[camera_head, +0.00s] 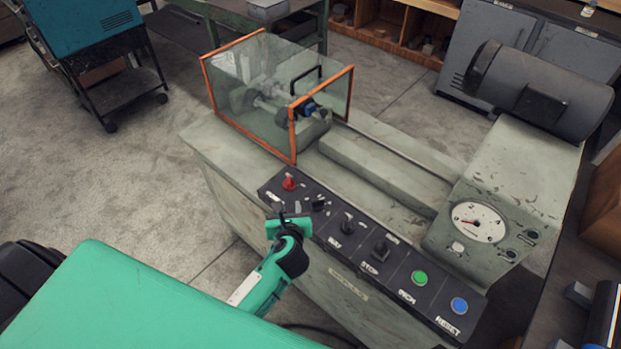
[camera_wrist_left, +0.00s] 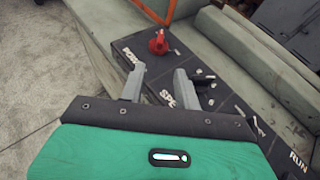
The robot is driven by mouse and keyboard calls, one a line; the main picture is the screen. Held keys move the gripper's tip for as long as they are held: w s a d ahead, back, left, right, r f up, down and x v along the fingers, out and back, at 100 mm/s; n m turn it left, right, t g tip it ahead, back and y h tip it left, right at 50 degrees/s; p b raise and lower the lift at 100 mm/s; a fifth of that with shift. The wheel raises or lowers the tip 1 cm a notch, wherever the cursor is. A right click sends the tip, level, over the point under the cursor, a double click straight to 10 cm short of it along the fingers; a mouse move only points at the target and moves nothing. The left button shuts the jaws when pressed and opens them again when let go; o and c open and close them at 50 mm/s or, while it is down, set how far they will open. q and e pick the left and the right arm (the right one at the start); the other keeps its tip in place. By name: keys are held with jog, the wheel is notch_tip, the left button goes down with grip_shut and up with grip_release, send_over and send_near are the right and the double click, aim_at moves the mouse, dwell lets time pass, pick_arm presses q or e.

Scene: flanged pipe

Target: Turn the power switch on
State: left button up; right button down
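The power switch is a red rotary knob (camera_head: 289,182) at the far left end of the dark control panel (camera_head: 397,262). In the left wrist view the red knob (camera_wrist_left: 158,42) stands beyond my fingertips, above the partly hidden "POW" label. My left gripper (camera_head: 288,217) is over the panel's near edge, just short of the knob and apart from it. In the left wrist view its two grey fingers (camera_wrist_left: 158,80) are spread with nothing between them. The right finger partly covers the "SP" label. I cannot read the knob's on or off setting. My right gripper does not show.
Right of the knob are a small black switch (camera_head: 318,203), two more black switches, a green button (camera_head: 419,278) and a blue button (camera_head: 459,306). An orange-framed clear guard (camera_head: 252,95) stands behind the knob. A dial gauge (camera_head: 478,222) is at the right.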

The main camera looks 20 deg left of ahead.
aim_at(289, 180)
pick_arm(q)
jog(key=x, duration=0.4)
jog(key=p+x, duration=0.1)
jog(key=x, duration=0.8)
jog(key=shift+w+a+r, duration=0.2)
jog(key=shift+w+r, duration=0.1)
jog(key=shift+w, duration=0.2)
grip_shut()
jog(key=shift+p, duration=0.35)
